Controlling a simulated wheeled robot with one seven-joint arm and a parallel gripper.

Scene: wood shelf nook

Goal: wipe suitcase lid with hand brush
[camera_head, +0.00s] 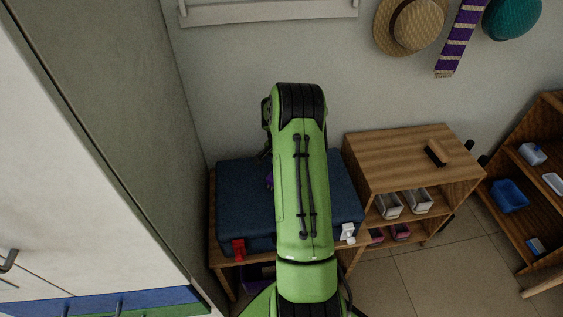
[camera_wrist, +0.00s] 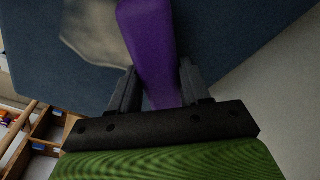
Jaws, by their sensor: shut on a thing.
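The dark blue suitcase (camera_head: 238,200) lies flat on a low wooden bench, with a red part (camera_head: 238,248) and a white part (camera_head: 348,234) on its front edge. In the wrist view its lid (camera_wrist: 50,75) fills much of the picture, with a pale greyish-beige patch (camera_wrist: 92,38) on it. My gripper (camera_wrist: 158,85) is shut on the purple hand brush (camera_wrist: 148,35), over the lid beside the patch. A bit of purple (camera_head: 269,180) shows left of my arm in the head view. The bristles are hidden, so I cannot tell whether they touch the lid.
A wooden cubby shelf (camera_head: 385,160) with small bins stands right of the suitcase, with a dark block (camera_head: 437,153) on top. Another shelf (camera_head: 515,165) stands far right. A tall cabinet (camera_head: 90,130) is close on the left. The wall is behind the suitcase.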

